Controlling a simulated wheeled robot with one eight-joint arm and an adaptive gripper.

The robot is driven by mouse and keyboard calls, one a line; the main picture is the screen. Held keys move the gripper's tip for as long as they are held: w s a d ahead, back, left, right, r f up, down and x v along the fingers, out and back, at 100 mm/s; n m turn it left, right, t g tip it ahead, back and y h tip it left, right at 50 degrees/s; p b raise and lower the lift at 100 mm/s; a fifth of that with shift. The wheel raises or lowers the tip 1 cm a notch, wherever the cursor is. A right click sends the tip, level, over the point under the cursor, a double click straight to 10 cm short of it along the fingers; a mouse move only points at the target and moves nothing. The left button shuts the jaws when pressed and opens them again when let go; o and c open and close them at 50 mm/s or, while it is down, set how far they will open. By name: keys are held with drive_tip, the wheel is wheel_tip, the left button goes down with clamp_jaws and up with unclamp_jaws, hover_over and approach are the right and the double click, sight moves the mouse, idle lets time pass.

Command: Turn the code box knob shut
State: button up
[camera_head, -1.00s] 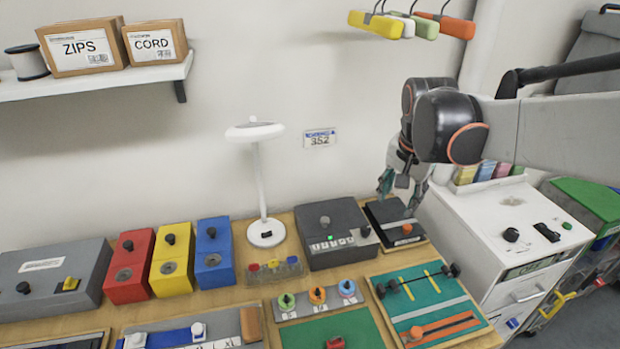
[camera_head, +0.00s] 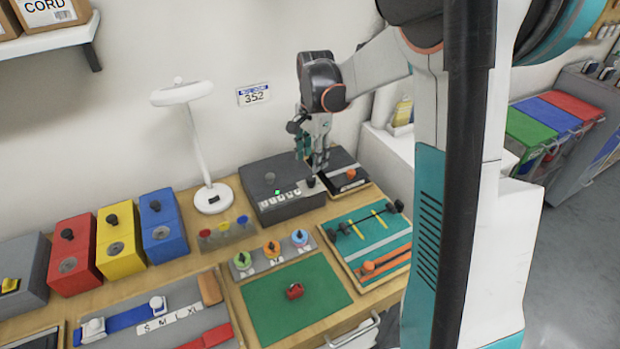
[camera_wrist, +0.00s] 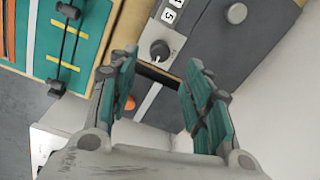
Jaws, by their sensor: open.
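The code box (camera_head: 262,181) is a dark grey box at the back of the bench, with a row of white digit tiles, a small green light and a round button on top. Its knob (camera_wrist: 160,50), black with a white pointer line, sits on a pale plate at the box's end beside the digits in the wrist view. My gripper (camera_wrist: 161,64) is open and empty, its teal fingers pointing toward the knob, which appears between the fingertips. In the head view my gripper (camera_head: 312,162) hangs over the right end of the box. Whether a finger touches the knob I cannot tell.
A dark tray (camera_head: 345,186) with an orange knob lies right of the box. A teal board (camera_head: 390,245) with black bar pieces is in front. A white lamp (camera_head: 213,198) stands left of the box. The wall is close behind.

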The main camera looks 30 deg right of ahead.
sight(311, 177)
wheel_tip(311, 177, down, 8)
drive_tip(key=shift+w+r+b, duration=0.15)
drive_tip(key=shift+b, duration=0.8)
clamp_jaws()
